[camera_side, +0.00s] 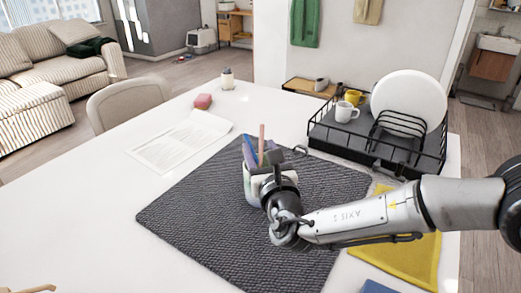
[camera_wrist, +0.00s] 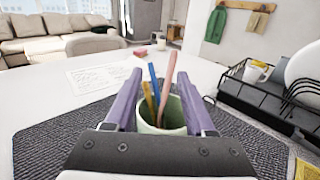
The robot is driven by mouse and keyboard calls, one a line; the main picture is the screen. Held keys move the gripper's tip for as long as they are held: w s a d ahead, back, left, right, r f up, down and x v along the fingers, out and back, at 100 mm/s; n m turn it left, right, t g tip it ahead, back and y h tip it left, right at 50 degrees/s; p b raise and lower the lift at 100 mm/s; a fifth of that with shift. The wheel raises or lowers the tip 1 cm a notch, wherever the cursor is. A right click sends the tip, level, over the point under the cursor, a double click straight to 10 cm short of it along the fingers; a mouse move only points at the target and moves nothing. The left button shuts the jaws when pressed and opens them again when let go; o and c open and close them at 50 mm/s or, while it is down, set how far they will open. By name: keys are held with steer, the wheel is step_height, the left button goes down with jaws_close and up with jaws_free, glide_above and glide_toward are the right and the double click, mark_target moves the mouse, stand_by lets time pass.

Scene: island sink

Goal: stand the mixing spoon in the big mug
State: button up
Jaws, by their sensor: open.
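A pale mug (camera_side: 250,188) stands on the dark woven mat (camera_side: 200,215); in the wrist view it looks light green (camera_wrist: 173,116). Several thin handles stand in it: a pinkish one (camera_side: 261,138), seen also in the wrist view (camera_wrist: 168,78), a blue one (camera_wrist: 154,80) and a yellow one (camera_wrist: 148,95). I cannot tell which of them, if any, is the mixing spoon, as their lower ends are hidden. My gripper (camera_wrist: 160,84) is open, its two purple fingers on either side of the mug and handles. In the side view my gripper (camera_side: 262,160) partly hides the mug.
A printed sheet (camera_side: 180,142) and a pink sponge (camera_side: 203,101) lie behind the mat. A yellow cloth (camera_side: 415,258) lies at right.

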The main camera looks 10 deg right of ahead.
steer(key=s, duration=1.4)
steer(key=shift+w, duration=0.1)
stand_by(0.4)
